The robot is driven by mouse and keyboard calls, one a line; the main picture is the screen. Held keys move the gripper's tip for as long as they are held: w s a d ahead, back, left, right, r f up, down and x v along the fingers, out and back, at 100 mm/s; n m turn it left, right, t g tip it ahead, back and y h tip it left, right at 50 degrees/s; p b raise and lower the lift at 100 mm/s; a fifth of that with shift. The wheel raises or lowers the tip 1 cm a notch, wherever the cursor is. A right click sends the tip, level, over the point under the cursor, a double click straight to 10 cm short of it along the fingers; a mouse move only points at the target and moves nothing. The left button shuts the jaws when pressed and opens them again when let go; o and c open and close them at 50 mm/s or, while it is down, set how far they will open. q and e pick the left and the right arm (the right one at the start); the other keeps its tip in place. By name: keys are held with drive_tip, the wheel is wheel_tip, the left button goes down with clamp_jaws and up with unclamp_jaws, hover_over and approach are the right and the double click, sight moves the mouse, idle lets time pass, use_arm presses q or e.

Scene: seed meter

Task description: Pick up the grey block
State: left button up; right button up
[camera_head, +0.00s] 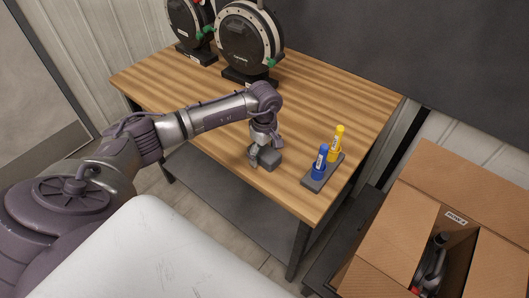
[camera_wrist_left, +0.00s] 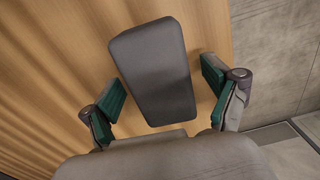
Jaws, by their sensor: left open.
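The grey block (camera_head: 269,159) rests on the wooden table near its front edge. In the left wrist view the grey block (camera_wrist_left: 153,72) is a dark, rounded slab lying flat on the wood. My left gripper (camera_head: 258,158) is at the block, pointing down. In the left wrist view its green-padded fingers (camera_wrist_left: 160,94) are spread open, one on each side of the block's near end, with gaps visible between pads and block. My right gripper is not in view.
The wooden table (camera_head: 170,97) has a blue marker (camera_head: 320,161) and a yellow marker (camera_head: 336,144) standing in a grey holder (camera_head: 318,184) to the right. Two round black seed meters (camera_head: 247,45) stand at the back. An open cardboard box (camera_head: 400,225) is at the right.

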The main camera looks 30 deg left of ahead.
use_arm(q)
drive_tip(key=c, duration=0.8)
drive_tip(key=shift+c, duration=0.2)
drive_tip(key=shift+r, duration=0.15)
